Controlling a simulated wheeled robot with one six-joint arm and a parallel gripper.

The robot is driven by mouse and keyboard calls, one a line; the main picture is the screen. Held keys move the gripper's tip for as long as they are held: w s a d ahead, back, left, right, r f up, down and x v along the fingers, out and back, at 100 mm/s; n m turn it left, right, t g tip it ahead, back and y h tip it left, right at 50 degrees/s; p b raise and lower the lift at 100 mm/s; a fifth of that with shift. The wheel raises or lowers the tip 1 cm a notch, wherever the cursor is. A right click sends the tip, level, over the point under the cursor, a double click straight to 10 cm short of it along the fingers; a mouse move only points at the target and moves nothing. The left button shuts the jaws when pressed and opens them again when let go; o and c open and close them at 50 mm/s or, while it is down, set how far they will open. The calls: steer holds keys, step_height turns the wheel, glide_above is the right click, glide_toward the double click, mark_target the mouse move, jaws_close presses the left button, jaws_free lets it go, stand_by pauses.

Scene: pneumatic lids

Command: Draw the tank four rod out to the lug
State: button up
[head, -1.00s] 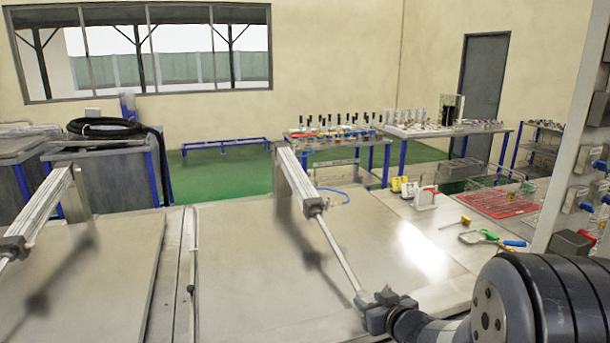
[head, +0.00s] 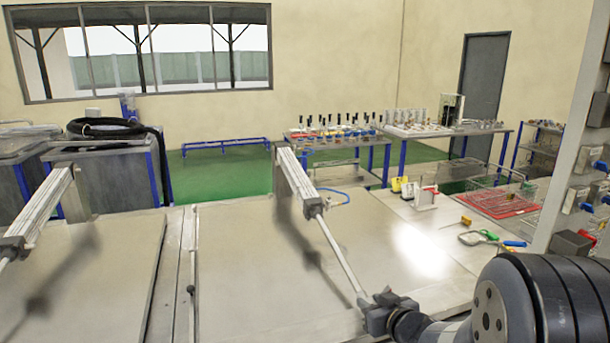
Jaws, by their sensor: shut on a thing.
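A pneumatic cylinder (head: 297,180) slopes down over the flat metal lid on the right, hung from a post at its far end. Its thin bright rod (head: 340,256) reaches out toward the front right. My gripper (head: 375,306) is shut on the rod's near end, at the lower right. The jaws hide the rod tip, and I cannot make out the lug there. Another cylinder (head: 40,205) with its own rod stands over the left lid. No tank numbers are readable.
The right lid (head: 250,270) is mostly bare. A yellow-handled tool (head: 466,221), a green-handled tool (head: 480,237) and a red tray (head: 500,203) lie at the right. A panel with valves (head: 585,190) stands close at the right edge. A hose coil (head: 105,127) lies at back left.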

steer(key=o, duration=1.1)
steer(key=shift+s+d+r+p, duration=0.2)
steer(key=shift+s+r+p, duration=0.05)
steer(key=shift+s+p, duration=0.15)
steer(key=p+v, duration=0.2)
steer(key=v, duration=0.3)
steer(key=shift+s, duration=0.1)
steer(key=p+v, duration=0.2)
steer(key=v, duration=0.8)
steer(key=shift+s+d+r+p, duration=0.1)
steer(key=shift+s+r+p, duration=0.1)
steer(key=shift+s+p, duration=0.15)
